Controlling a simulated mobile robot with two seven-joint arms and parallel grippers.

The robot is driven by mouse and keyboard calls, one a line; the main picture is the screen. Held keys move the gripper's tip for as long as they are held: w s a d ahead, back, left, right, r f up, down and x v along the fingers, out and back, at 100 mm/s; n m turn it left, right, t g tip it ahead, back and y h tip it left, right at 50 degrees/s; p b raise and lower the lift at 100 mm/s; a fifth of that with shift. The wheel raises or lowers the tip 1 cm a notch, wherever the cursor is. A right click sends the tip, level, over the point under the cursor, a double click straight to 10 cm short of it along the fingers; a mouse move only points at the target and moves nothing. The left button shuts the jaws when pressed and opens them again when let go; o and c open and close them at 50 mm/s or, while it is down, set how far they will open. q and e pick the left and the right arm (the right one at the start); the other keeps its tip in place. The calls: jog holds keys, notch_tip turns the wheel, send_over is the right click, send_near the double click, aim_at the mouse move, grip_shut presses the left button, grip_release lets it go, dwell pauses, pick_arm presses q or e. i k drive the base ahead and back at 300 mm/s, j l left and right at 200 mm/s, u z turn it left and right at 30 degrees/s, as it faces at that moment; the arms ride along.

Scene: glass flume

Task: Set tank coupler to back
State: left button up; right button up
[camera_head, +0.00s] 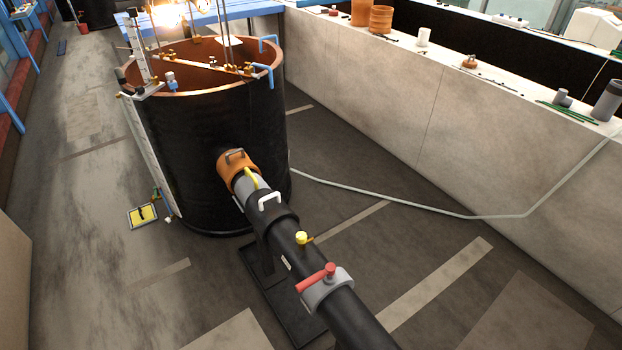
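The large black tank (190,150) stands upright at the left of the middle, with a copper-coloured inner rim. A black pipe (352,318) runs from the bottom edge up to the tank's near side. At the tank wall sits an orange collar (236,166) with a dark handle on top. A short grey section with a yellow strip (250,180) follows, then a black sleeve (276,222) with a white handle (269,199). I cannot tell for sure which piece is the tank coupler. Neither of my grippers is in view.
A grey collar with a red lever (316,278) and a yellow knob (301,238) sit on the pipe. A pale hose (420,209) crosses the floor to the right wall (440,110). A yellow panel (142,215) lies left of the tank.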

aim_at(232, 161)
jog(key=j+z, duration=0.1)
jog(key=k+l, duration=0.4)
jog(key=l, duration=0.15)
jog(key=k+l, duration=0.35)
jog(key=l, duration=0.15)
jog(key=k+l+z, duration=0.2)
jog(key=k+l, duration=0.4)
jog(key=u, duration=1.4)
jog(key=i+l+z, duration=0.25)
jog(key=i, duration=0.45)
jog(key=i+l+z, duration=0.3)
jog(key=i, duration=0.45)
jog(key=i+l+z, duration=0.1)
jog(key=i+z, duration=0.15)
jog(key=i, duration=0.5)
